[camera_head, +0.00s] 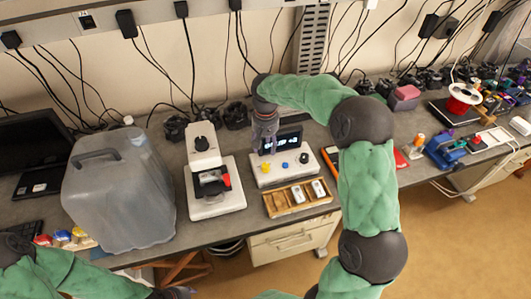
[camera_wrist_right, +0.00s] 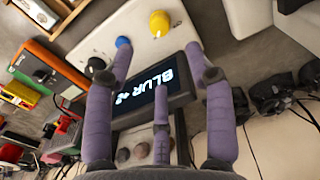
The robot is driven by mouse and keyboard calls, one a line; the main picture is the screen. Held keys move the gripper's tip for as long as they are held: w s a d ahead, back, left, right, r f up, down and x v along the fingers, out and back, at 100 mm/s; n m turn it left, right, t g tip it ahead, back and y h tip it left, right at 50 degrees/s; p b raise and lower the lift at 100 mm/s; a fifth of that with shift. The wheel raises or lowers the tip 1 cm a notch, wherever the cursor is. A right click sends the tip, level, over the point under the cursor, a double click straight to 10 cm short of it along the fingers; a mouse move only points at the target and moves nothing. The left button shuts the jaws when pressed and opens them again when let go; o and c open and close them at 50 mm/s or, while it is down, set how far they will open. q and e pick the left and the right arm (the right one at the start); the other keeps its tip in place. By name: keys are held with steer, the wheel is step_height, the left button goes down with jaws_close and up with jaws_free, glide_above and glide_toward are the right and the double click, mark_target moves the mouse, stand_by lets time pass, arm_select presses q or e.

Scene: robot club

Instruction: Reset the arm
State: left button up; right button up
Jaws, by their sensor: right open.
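My right arm, in green covers, reaches in from the right side of the head view. Its right gripper (camera_head: 265,146) points down at the left end of a white control box (camera_head: 282,173). In the right wrist view its purple fingers (camera_wrist_right: 162,75) are spread and hold nothing. Between them the dark display (camera_wrist_right: 150,102) shows lit text reading "BLUR" and a small figure. I cannot tell whether a finger touches the box. My left arm lies along the bottom left of the head view. Only a dark bit of the left gripper (camera_head: 178,293) shows at the bottom edge.
The box has yellow (camera_head: 265,167), blue (camera_head: 285,165) and black (camera_head: 304,157) knobs. A wooden tray (camera_head: 270,205) with white pieces lies in front. A white microscope-like device (camera_head: 217,202) and a large translucent canister (camera_head: 118,205) stand to the left. Cables hang behind.

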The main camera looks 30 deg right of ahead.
steer(key=shift+r, duration=0.75)
